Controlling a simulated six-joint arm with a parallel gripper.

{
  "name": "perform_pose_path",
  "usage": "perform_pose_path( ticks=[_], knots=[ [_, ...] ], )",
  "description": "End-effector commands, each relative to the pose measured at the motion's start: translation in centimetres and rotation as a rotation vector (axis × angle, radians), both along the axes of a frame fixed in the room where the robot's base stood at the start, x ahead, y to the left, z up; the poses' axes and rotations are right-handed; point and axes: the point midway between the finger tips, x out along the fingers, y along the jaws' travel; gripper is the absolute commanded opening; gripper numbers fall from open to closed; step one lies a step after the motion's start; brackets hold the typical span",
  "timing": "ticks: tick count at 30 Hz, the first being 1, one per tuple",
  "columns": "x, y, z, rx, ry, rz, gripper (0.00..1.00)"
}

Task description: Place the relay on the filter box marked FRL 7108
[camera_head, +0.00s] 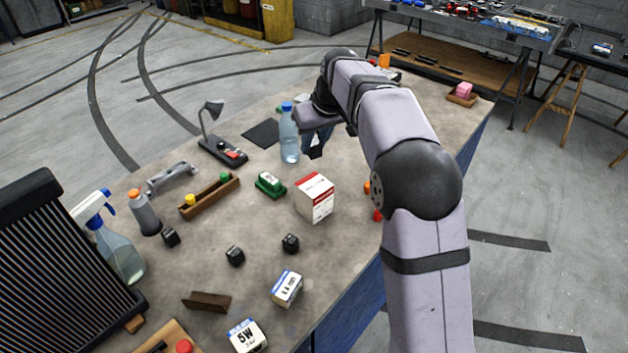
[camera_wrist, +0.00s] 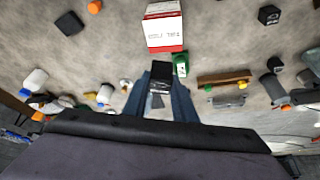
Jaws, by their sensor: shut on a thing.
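My gripper (camera_head: 315,139) hangs over the middle of the table beside the water bottle, partly hidden by my arm. In the wrist view its blue fingers (camera_wrist: 160,88) are shut on a small black cube-shaped relay (camera_wrist: 160,75). The held relay is hard to make out in the head view. A white box with red bands (camera_head: 314,199) stands on the table nearer the head camera than my gripper, apart from it. The same box (camera_wrist: 164,30) shows at the top of the wrist view. Its print is too small to read surely as FRL 7108.
Three black cubes (camera_head: 235,256) lie on the near table. Two white-and-blue boxes (camera_head: 287,288) (camera_head: 246,336) stand at the front. A green item (camera_head: 270,185), a wooden tray (camera_head: 209,196) and a clear bottle (camera_head: 289,135) stand around the middle.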

Motion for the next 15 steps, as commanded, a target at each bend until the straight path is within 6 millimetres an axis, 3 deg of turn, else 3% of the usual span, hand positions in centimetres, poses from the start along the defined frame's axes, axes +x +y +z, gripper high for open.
perform_pose_path(
  ticks=[9,15],
  knots=[
    [-0.1,0.0,-4.4,-0.001,0.004,0.000,0.02],
    [0.0,0.0,-5.8,0.000,0.001,0.000,0.02]
  ],
)
